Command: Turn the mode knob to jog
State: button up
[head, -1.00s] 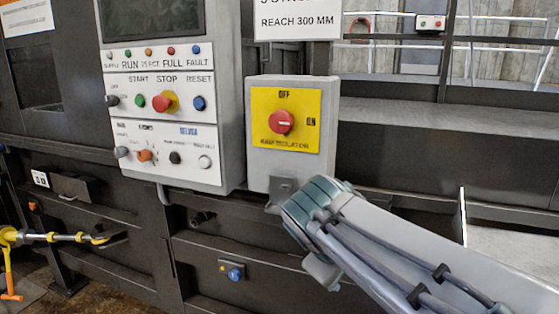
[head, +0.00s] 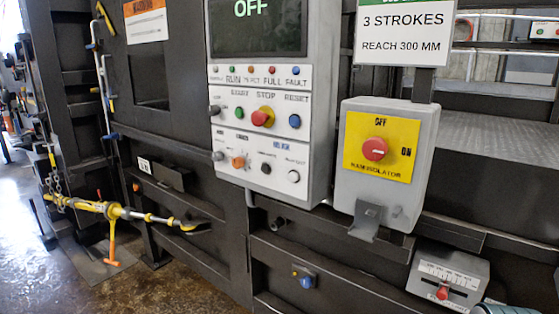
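The control panel (head: 311,120) is a light grey box with a dark screen (head: 258,28) reading "OFF". Its lower row holds a grey knob (head: 218,155), an orange knob (head: 238,162), a black knob (head: 266,169) and a white button (head: 294,176). The small labels there are too blurred to read, so I cannot tell for sure which one is the mode knob or where it points. My gripper is not in view.
A red rotary isolator (head: 375,149) on a yellow plate points near OFF. A metal bracket (head: 367,221) juts out below it. A grey box with a red lever (head: 443,292) is at the lower right. A yellow bar (head: 115,211) sticks out at the left. Space before the panel looks clear.

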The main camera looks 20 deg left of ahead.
aim_at(218, 156)
jog(key=u, duration=1.15)
jog(key=k, duration=0.2)
jog(key=u, duration=0.85)
jog(key=i, duration=0.8)
jog(key=u, duration=0.15)
